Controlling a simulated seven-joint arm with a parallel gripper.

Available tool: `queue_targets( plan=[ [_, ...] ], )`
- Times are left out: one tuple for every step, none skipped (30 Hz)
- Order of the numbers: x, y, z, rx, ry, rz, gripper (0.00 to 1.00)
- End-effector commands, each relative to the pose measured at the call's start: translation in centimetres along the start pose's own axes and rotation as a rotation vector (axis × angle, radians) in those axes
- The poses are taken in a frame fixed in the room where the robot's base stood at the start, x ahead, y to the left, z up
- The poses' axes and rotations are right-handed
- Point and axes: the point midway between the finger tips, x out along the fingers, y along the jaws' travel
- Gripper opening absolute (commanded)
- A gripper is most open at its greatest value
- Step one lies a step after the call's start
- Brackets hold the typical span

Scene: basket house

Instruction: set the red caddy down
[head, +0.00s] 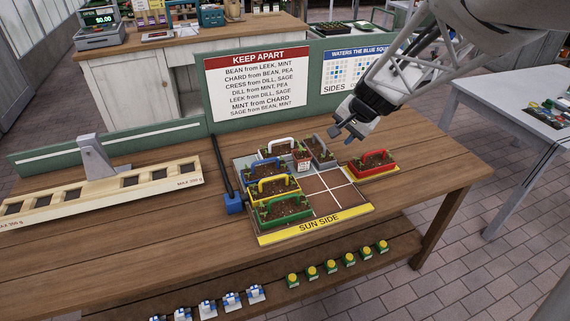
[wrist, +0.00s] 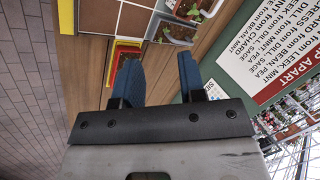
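The red caddy (head: 373,169) stands upright on the wooden table, just right of the planting tray (head: 325,203). It has a red arched handle and holds soil and small green plants. My gripper (head: 343,135) is in the air up and left of the caddy in the head view, apart from it. In the wrist view its two blue fingers (wrist: 156,78) are spread with nothing between them. A red edge (wrist: 126,43), probably of the red caddy, shows past the left finger, which hides part of it. I cannot tell whether the caddy touches the tray's edge.
White, grey, blue, yellow and green (head: 285,209) caddies fill the tray's left and back cells; its front right cells are bare. A KEEP APART sign (head: 257,87) stands behind. A wooden weighing beam (head: 100,192) is at left. The table right of the red caddy is clear.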

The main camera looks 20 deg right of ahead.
Motion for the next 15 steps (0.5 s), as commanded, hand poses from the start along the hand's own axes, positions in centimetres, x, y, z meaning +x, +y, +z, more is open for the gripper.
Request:
queue_targets(
  plan=[
    [-0.8, -0.9, 1.9, -0.054, -0.012, 0.007, 0.37],
    [-1.1, -1.2, 3.0, -0.085, -0.02, 0.014, 0.37],
    [-1.6, -1.6, 4.3, -0.124, -0.029, 0.021, 0.37],
    [-2.0, -1.8, 5.3, -0.154, -0.037, 0.028, 0.37],
    [-2.4, -2.0, 6.3, -0.184, -0.043, 0.034, 0.37],
    [-2.9, -2.3, 7.6, -0.223, -0.052, 0.043, 0.37],
    [-3.3, -2.4, 8.6, -0.253, -0.058, 0.05, 0.37],
    [-3.6, -2.5, 9.6, -0.282, -0.065, 0.056, 0.37],
    [-4.1, -2.6, 10.9, -0.32, -0.072, 0.065, 0.37],
    [-4.5, -2.7, 11.8, -0.35, -0.076, 0.073, 0.37],
    [-4.8, -2.7, 12.8, -0.378, -0.083, 0.08, 0.37],
    [-5.4, -2.7, 14.0, -0.417, -0.088, 0.09, 0.37],
    [-5.8, -2.6, 14.9, -0.446, -0.093, 0.097, 0.37],
    [-6.1, -2.5, 15.8, -0.474, -0.099, 0.105, 0.37],
    [-6.6, -2.4, 16.9, -0.513, -0.103, 0.115, 0.37]
  ],
)
